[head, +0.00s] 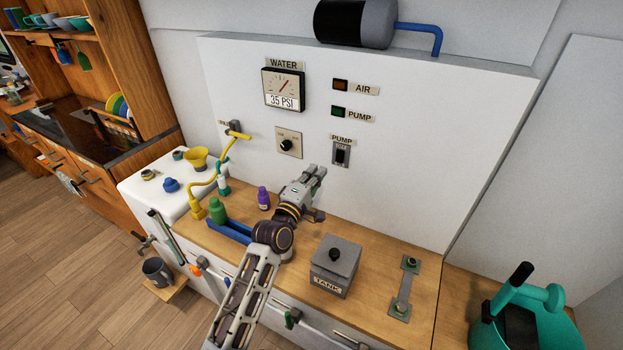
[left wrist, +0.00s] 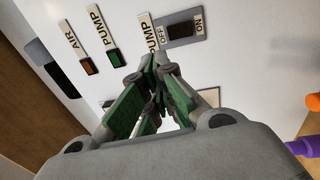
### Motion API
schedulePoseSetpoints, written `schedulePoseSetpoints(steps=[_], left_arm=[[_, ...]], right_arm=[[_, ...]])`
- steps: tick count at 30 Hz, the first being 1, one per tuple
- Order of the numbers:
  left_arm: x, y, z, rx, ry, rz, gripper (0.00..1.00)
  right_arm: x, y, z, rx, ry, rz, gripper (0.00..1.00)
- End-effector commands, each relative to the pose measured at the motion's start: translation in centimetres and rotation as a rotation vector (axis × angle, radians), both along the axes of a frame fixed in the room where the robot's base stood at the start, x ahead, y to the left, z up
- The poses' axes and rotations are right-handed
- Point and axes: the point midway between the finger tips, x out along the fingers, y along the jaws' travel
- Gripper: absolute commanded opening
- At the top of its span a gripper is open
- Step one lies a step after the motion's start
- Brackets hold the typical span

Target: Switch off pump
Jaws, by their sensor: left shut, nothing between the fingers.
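The pump switch (head: 341,155) is a dark switch on a grey plate under a PUMP label on the white wall panel. In the left wrist view the switch (left wrist: 181,29) shows OFF at the end by the PUMP label and ON at the other end; I cannot tell which way it is set. The pump lamp (head: 338,112) is green, above the switch. My left gripper (head: 317,172) is shut and empty, just below and left of the switch. Its closed fingertips (left wrist: 165,72) point toward the switch, apparently short of it. My right gripper is out of view.
A black knob (head: 287,145) is left of the switch, below the water gauge (head: 284,89). The AIR lamp (head: 341,86) is amber. On the wooden counter stand a grey TANK box (head: 335,265), a purple bottle (head: 264,197) and a green bottle (head: 218,210). A yellow pipe (head: 218,178) runs at the left.

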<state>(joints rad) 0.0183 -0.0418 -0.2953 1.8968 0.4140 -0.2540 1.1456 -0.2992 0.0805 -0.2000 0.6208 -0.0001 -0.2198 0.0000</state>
Motion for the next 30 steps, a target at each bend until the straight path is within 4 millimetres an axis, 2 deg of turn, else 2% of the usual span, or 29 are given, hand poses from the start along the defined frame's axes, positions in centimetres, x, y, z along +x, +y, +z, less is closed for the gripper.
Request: schedulePoseSetpoints(steps=[10,30], left_arm=[[-2.1,0.9,0.2,0.0,0.0,0.0,0.0],[-2.4,1.0,0.0,0.018,0.006,0.0,0.0]], right_arm=[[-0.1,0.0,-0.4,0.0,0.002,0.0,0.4],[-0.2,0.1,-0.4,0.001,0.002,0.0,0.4]])
